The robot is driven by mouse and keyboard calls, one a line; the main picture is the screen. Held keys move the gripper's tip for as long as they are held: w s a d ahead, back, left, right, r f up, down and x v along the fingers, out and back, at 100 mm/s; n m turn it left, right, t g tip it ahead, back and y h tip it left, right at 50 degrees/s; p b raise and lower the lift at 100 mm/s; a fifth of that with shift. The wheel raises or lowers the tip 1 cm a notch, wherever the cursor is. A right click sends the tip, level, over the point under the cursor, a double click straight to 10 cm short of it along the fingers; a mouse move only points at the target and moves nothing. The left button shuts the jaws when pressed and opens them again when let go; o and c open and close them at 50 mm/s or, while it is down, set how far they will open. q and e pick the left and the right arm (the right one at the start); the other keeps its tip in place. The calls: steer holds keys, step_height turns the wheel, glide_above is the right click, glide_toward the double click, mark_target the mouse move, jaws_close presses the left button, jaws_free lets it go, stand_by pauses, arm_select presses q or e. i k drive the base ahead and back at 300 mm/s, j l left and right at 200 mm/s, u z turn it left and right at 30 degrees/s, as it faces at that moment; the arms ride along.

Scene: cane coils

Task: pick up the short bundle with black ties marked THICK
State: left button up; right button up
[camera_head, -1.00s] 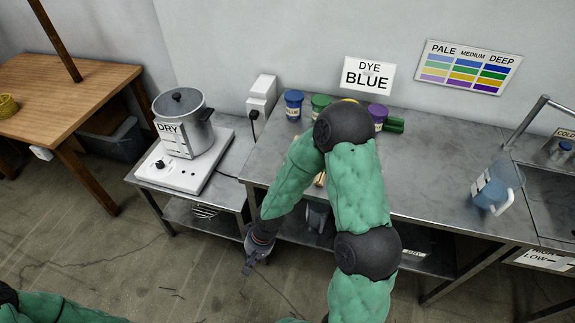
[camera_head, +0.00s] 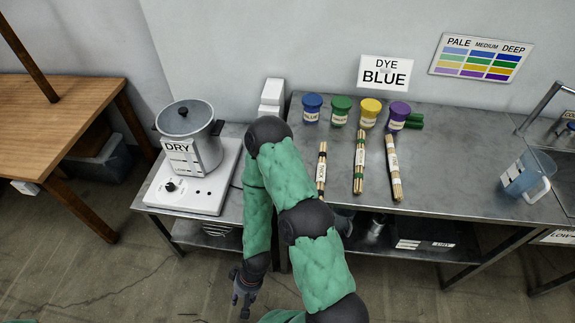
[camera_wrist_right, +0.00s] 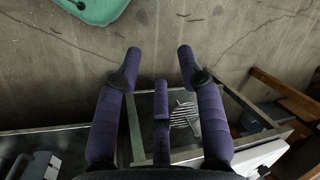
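The short bundle with black ties (camera_head: 321,168) lies on the metal table, leftmost of three pale cane bundles. Its white tag appears to read THICK. It is partly close behind my right arm in the head view, but most of it shows. My right gripper (camera_head: 243,298) hangs low over the floor, in front of the gap between the hot-plate stand and the table, well away from the bundle. In the right wrist view its fingers (camera_wrist_right: 159,55) are spread open with nothing between them. My left gripper is not in view.
A green-tied bundle (camera_head: 359,165) and another tagged bundle (camera_head: 393,170) lie to the right. Blue (camera_head: 312,107), green, yellow and purple dye jars stand behind. A pot (camera_head: 188,140) on a hot plate stands left; a jug (camera_head: 526,177) stands right. The table between bundles and jug is clear.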

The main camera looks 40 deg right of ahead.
mark_target(321, 175)
steer(key=i+j+z, duration=0.15)
steer(key=z, duration=0.25)
steer(key=i+j+z, duration=0.2)
steer(key=z, duration=0.2)
steer(key=i+j+z, duration=0.1)
steer(key=j+z, duration=0.3)
